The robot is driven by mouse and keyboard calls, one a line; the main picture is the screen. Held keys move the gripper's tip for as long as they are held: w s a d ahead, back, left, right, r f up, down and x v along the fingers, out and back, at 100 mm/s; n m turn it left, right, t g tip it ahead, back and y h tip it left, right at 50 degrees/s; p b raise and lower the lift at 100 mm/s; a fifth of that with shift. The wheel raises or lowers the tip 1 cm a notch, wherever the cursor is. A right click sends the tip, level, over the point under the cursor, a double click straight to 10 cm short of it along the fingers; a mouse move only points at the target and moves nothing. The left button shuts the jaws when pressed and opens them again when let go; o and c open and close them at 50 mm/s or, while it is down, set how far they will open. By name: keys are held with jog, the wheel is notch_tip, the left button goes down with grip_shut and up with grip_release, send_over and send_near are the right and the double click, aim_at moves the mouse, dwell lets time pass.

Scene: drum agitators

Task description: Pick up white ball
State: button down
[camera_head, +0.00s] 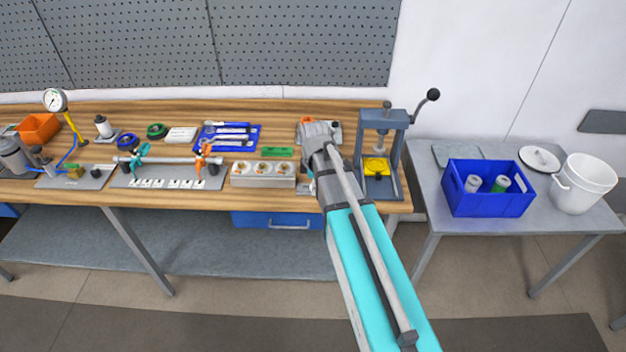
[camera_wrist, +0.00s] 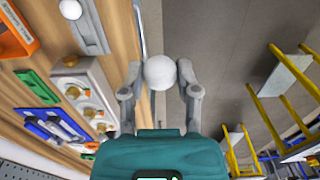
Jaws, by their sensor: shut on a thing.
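A white ball (camera_wrist: 160,72) sits between the two fingers of my gripper (camera_wrist: 159,76) in the wrist view. The fingers are shut on it from both sides. The ball appears held clear of the bench, with its height hard to judge. In the head view my arm reaches over the bench, and its end hides the ball and the fingers. A second white, round-topped thing (camera_wrist: 70,9) sits on a pale plate at the top left of the wrist view.
The wooden workbench (camera_head: 258,112) holds a grey block with several round inserts (camera_head: 263,175), a green bar (camera_head: 278,152) and a blue tool tray (camera_head: 228,137). A press (camera_head: 362,150) stands close right of my arm. A side table carries a blue crate (camera_head: 487,203) and a white bucket (camera_head: 583,184).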

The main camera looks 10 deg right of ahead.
jog(key=shift+s, duration=0.1)
dwell(0.6)
notch_tip(320, 180, down, 3)
jog(key=b, duration=0.3)
jog(key=shift+a, duration=0.1)
dwell(0.5)
